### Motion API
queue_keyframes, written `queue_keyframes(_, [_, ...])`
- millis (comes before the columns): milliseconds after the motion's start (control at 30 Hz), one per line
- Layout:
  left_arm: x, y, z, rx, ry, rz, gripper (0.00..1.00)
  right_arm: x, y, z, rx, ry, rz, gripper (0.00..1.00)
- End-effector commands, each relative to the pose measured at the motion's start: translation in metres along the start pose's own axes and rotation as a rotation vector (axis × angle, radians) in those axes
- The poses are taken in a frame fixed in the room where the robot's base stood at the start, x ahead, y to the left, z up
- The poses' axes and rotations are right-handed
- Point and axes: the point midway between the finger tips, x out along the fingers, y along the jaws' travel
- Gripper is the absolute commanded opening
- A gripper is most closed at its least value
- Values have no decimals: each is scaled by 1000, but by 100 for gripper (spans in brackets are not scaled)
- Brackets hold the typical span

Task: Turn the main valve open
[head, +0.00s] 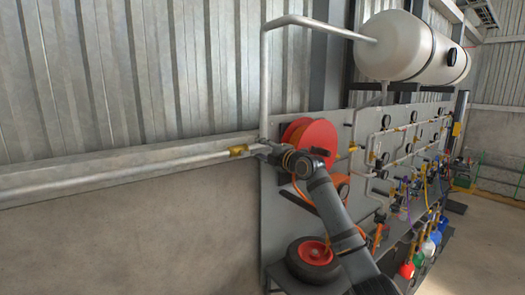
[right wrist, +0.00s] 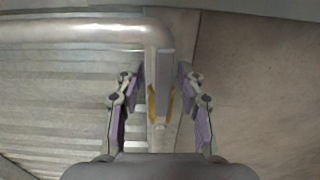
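A brass-yellow fitting (head: 238,151), apparently the main valve, sits on the pale pipe along the wall in the head view. My right gripper (head: 262,149) is just right of it, by the pipe junction. In the right wrist view, my right gripper (right wrist: 156,82) is open, with one finger on each side of the pipe and a narrow grey bar (right wrist: 166,68), perhaps the valve's handle. Yellow parts of the valve (right wrist: 171,101) show beside the bar. A gap shows between the fingers and the bar. My left gripper is not in view.
A vertical pipe (head: 265,85) rises from the junction and bends toward a white tank (head: 412,48). A red hose reel (head: 318,138) is close behind my right wrist. A grey panel (head: 275,215) with gauges and pipes runs right. The wall (head: 130,235) left is bare below the pipe.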

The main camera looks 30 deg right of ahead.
Motion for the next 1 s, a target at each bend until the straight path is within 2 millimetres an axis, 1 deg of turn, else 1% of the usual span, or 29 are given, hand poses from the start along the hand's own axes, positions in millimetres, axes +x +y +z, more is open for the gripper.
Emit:
queue_keyframes(100, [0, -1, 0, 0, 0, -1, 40, -8, -2, 1, -3, -2, -2, 39])
queue_keyframes(333, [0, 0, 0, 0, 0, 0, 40, -50, -2, 1, -11, -1, -5, 39])
queue_keyframes(500, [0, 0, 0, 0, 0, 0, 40, -68, 0, 2, -6, -4, -1, 39])
queue_keyframes(667, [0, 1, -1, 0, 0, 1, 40, -74, 0, 0, -2, 1, 0, 39])
queue_keyframes(1000, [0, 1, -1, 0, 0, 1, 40, -74, 0, 0, -1, 1, 1, 39])
